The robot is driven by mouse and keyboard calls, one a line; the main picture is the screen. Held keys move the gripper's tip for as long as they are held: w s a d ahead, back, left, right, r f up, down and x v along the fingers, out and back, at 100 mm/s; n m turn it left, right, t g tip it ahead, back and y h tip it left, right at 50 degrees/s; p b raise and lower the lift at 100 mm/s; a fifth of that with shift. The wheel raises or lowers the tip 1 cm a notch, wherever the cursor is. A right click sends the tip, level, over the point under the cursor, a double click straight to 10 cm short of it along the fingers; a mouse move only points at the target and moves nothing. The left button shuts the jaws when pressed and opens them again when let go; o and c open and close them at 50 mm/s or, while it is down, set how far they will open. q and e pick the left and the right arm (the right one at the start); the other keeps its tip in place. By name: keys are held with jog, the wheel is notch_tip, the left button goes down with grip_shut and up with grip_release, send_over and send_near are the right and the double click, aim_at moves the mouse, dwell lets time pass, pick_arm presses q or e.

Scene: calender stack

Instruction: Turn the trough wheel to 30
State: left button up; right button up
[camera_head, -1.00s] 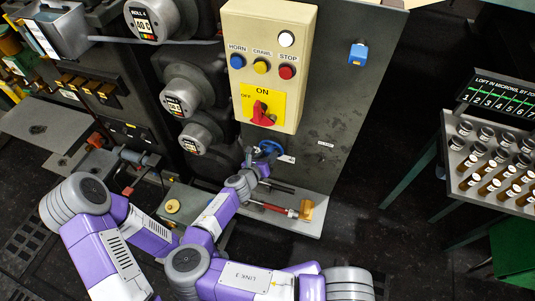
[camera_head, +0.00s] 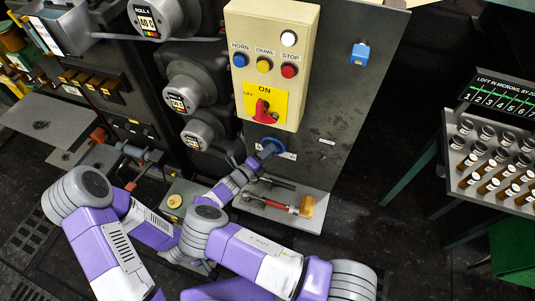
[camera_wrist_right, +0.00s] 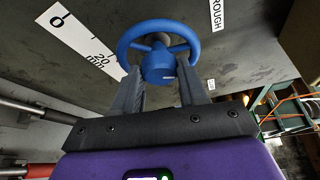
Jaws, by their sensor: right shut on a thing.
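The blue trough wheel (camera_head: 271,147) sits low on the machine's dark side plate, under the cream control box. In the right wrist view the wheel (camera_wrist_right: 163,66) shows its round rim, spokes and hub. My right gripper (camera_wrist_right: 164,76) has one finger on each side of the hub, closed on the wheel. In the head view my right gripper (camera_head: 254,161) reaches the wheel from below left. A white scale (camera_wrist_right: 84,42) marked 0 and 20 mm lies left of the wheel. A white plate (camera_wrist_right: 217,14) reading "ROUGH", cut off, lies to the right. I cannot see my left gripper.
The control box (camera_head: 268,105) with buttons and a red switch (camera_head: 263,112) hangs just above the wheel. A ledge below holds a red-handled tool (camera_head: 279,206). Roll gauges (camera_head: 195,139) stand to the left. A rack of jars (camera_head: 495,165) stands far right, across open floor.

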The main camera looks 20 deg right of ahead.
jog(key=shift+s+d+f+n+t+y+b, duration=0.15)
jog(key=shift+n+t+y+b, duration=0.4)
jog(key=shift+n+t+b, duration=2.85)
jog(key=shift+s+d+n+y+b, duration=0.15)
jog(key=shift+n+y+b, duration=0.6)
jog(key=shift+n, duration=5.6)
jog(key=shift+d+f+n+t+y+b, duration=0.15)
jog(key=shift+n+t+y+b, duration=0.25)
jog(key=shift+n+t+b, duration=3)
jog(key=n+g+p, duration=0.2)
jog(key=n+g, duration=0.1)
jog(key=shift+r, duration=0.1)
jog(key=o, duration=0.8)
jog(key=shift+o, duration=1.3)
jog(key=shift+f, duration=0.2)
